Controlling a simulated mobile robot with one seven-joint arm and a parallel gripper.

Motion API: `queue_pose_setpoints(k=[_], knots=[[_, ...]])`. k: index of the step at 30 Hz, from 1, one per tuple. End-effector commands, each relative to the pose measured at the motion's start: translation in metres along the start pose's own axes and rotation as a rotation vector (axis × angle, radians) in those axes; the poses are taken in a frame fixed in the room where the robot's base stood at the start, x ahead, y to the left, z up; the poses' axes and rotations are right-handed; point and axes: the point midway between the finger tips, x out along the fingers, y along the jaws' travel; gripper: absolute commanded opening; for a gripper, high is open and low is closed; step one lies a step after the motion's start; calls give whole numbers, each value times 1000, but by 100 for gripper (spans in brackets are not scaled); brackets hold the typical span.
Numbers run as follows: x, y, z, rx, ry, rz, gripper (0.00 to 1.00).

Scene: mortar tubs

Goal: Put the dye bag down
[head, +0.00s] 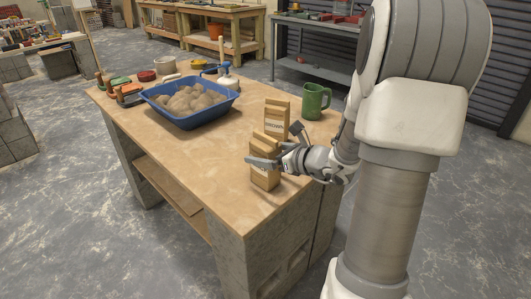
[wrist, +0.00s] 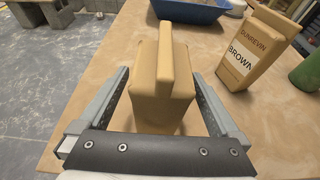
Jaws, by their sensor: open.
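A tan paper dye bag (head: 265,178) stands upright on the wooden table near its front edge; its folded top shows in the wrist view (wrist: 165,85). My gripper (head: 268,160) is open around this bag, with one finger on each side. In the wrist view gaps show between the bag and both fingers (wrist: 162,92). A second tan bag (head: 276,115) stands just behind it; in the wrist view its label reads "BROWN" (wrist: 247,55). The lower part of the near bag is partly hidden by my gripper.
A blue tub (head: 190,120) with a sandy heap stands farther back on the table (head: 215,160). A green mug (head: 314,100) is right of the second bag. Several small items, including a red dish (head: 146,76), lie at the far left end. The table's front left is clear.

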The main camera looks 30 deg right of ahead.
Motion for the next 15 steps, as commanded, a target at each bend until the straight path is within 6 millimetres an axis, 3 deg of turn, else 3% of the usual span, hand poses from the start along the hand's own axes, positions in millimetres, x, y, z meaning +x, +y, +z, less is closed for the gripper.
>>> queue_pose_setpoints(k=[5, 15], knots=[[-10, -1, 4, -1, 1, -3, 99], [-83, -1, 5, 0, 0, -5, 99]])
